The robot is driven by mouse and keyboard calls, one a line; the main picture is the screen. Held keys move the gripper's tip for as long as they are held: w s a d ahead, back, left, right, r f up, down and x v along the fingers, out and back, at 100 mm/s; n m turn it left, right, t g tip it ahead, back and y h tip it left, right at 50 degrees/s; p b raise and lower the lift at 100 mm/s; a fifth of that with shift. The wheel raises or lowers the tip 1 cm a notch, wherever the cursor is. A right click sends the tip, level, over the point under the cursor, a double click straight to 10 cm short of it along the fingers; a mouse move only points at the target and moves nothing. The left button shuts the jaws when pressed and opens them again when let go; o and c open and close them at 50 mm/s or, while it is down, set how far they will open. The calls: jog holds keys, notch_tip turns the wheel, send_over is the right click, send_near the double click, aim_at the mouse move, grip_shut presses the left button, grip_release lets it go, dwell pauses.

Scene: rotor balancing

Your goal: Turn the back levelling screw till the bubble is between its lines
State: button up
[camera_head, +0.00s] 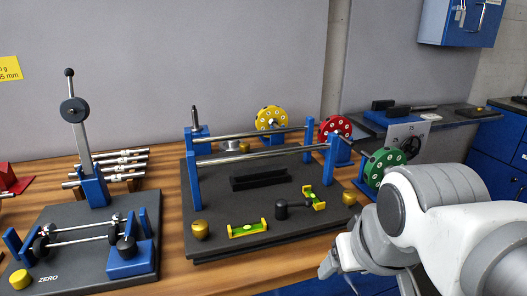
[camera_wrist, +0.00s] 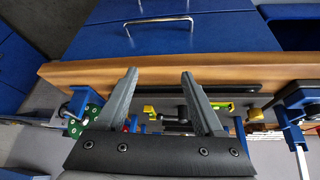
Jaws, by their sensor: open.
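The dark levelling base (camera_head: 222,249) carries two rails on blue posts. A yellow spirit level with a green vial (camera_head: 248,229) lies along its front edge, and a second level (camera_head: 314,197) sits crosswise at the right. The bubbles are too small to place against their lines. Brass knobs stand at the front left (camera_head: 200,230) and front right (camera_head: 349,198). A small brass piece (camera_head: 245,147) shows at the back, partly hidden behind a rail; I cannot tell if it is the back screw. My gripper (camera_wrist: 159,72) is open and empty, in front of the base's right part.
A black-knobbed handle (camera_head: 282,210) lies beside the right level. Yellow (camera_head: 271,118), red (camera_head: 335,129) and green (camera_head: 384,165) rotor discs stand behind and right. A second fixture marked ZERO (camera_head: 70,262) stands at left. Rails and posts stand over the base.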

jog(key=shift+s+f+m, duration=0.3)
jog(key=shift+s+f, duration=0.35)
jog(key=shift+f, duration=0.15)
